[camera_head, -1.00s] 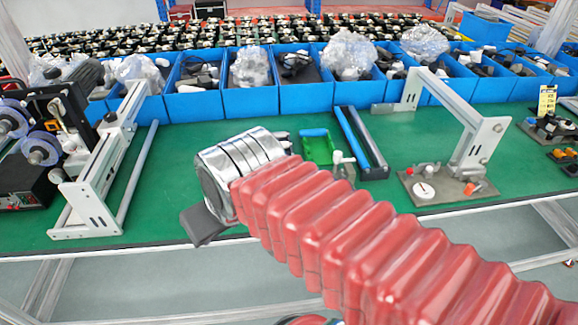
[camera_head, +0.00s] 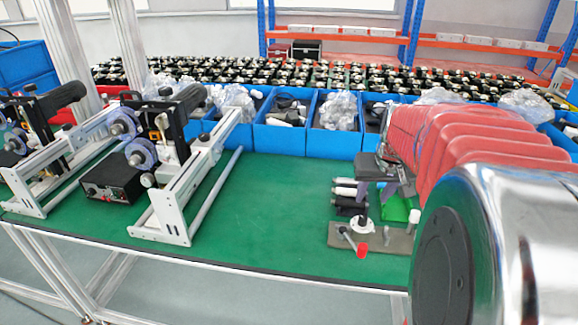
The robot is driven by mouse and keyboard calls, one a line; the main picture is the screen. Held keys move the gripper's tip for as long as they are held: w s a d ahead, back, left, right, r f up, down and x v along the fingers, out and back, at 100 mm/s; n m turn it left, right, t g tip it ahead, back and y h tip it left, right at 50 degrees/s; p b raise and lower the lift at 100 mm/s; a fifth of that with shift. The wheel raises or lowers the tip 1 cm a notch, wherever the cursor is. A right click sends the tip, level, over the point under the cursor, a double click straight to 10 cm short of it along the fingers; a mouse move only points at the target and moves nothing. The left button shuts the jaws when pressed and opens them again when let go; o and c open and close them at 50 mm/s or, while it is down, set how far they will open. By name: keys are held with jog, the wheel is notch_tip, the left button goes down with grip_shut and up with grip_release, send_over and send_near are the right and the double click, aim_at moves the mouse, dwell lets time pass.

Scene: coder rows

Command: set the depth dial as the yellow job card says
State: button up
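A grey plate (camera_head: 400,242) lies on the green bench at the right. On it stand a white round dial-like part (camera_head: 362,226) and a lever with a red tip (camera_head: 361,250). Which part is the depth dial I cannot tell, and no scale mark is readable. My gripper (camera_head: 385,187) appears as a dark shape at the end of my red arm, above and behind the plate. Its fingers are too small and overlapped to show whether they are open. My silver arm joint hides the plate's right end. No yellow job card is in view now.
Two roller machines (camera_head: 185,170) with white frames stand on the left of the green bench (camera_head: 265,215). Blue bins (camera_head: 280,139) with bagged parts line the back. Dark and white rollers (camera_head: 347,196) lie behind the plate. The bench middle is clear.

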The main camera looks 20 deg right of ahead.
aim_at(363, 218)
jog(key=shift+d+f, duration=0.1)
jog(key=shift+d, duration=0.25)
jog(key=x, duration=1.4)
jog(key=shift+c, duration=0.4)
jog(key=shift+a, duration=0.1)
grip_shut()
